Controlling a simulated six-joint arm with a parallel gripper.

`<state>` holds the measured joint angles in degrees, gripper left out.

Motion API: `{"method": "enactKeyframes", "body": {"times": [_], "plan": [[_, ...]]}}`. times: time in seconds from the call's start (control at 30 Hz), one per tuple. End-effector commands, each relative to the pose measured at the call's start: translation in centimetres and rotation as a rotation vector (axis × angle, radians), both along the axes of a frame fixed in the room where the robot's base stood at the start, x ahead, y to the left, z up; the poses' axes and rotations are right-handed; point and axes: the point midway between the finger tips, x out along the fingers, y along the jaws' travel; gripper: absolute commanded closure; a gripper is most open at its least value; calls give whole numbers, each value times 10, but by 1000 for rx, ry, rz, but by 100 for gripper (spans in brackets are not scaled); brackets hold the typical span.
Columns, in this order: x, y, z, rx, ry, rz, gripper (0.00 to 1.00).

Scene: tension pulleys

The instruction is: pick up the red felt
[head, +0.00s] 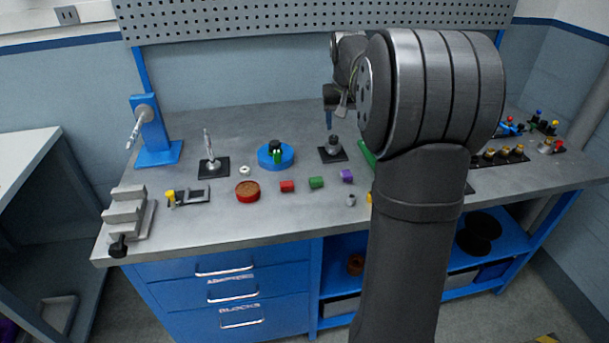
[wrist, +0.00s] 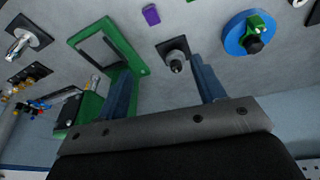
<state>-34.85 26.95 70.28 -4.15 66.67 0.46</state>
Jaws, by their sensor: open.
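A small red piece (head: 287,186), which looks like the red felt, lies on the grey workbench (head: 230,222) in the head view, left of a similar green piece (head: 316,182). I cannot make out the red piece in the wrist view. My gripper (head: 329,118) is above the back middle of the bench, behind and to the right of the red piece. In the wrist view my gripper (wrist: 165,88) has its two blue fingers wide apart with nothing between their tips. My arm hides part of the bench's right side in the head view.
A purple piece (head: 347,175) lies right of the green one. A round red tin (head: 247,191) is left of the red piece. A blue disc (head: 266,160) and a black-based knob (head: 333,145) stand behind. A green frame (wrist: 134,70) is near my gripper. The bench front is mostly clear.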

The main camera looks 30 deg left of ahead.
Motion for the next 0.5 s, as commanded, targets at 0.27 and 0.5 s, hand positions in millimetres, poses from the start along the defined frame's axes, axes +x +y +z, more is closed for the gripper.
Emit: {"method": "enactKeyframes", "body": {"times": [0.27, 0.5], "plan": [[-78, 118, -20, -104, 224, 144, 37], [-95, 134, -35, -131, 265, 166, 37]]}}
